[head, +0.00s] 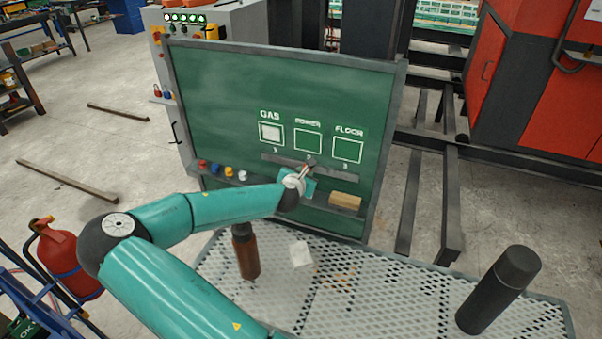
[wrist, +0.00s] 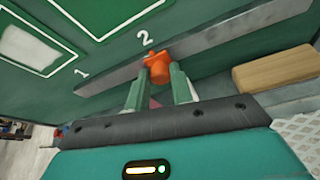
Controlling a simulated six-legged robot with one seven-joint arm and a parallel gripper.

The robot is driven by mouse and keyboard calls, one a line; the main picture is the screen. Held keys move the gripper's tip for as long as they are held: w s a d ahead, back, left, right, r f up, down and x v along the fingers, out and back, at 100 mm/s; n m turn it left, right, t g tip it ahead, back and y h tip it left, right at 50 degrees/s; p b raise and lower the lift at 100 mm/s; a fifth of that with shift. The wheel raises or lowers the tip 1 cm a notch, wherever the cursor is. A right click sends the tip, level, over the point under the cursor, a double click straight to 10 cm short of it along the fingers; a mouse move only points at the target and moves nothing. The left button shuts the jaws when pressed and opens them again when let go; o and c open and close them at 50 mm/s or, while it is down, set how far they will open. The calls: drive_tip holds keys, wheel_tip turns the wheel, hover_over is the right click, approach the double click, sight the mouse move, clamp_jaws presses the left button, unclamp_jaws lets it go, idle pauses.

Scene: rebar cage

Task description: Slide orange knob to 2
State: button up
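The orange knob (wrist: 159,66) sits on the grey slide rail (wrist: 225,35) of the green board, just below the white "2". My gripper (wrist: 160,76) has one finger on each side of the knob, and both look to be against it. The "1" (wrist: 81,73) is further left along the rail. In the head view my gripper (head: 308,168) is at the middle of the rail (head: 345,180), below the middle square. The "3" (head: 345,166) is to the right.
Small coloured pieces (head: 222,171) stand on a left ledge. A tan block (head: 345,201) rests on the board's right ledge.

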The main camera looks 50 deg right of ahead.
drive_tip(key=o, duration=0.4)
drive_tip(key=shift+o, duration=0.2)
drive_tip(key=v, duration=1.3)
drive_tip(key=shift+s+a, duration=0.2)
drive_tip(key=shift+a, duration=0.15)
drive_tip(key=shift+a, duration=0.1)
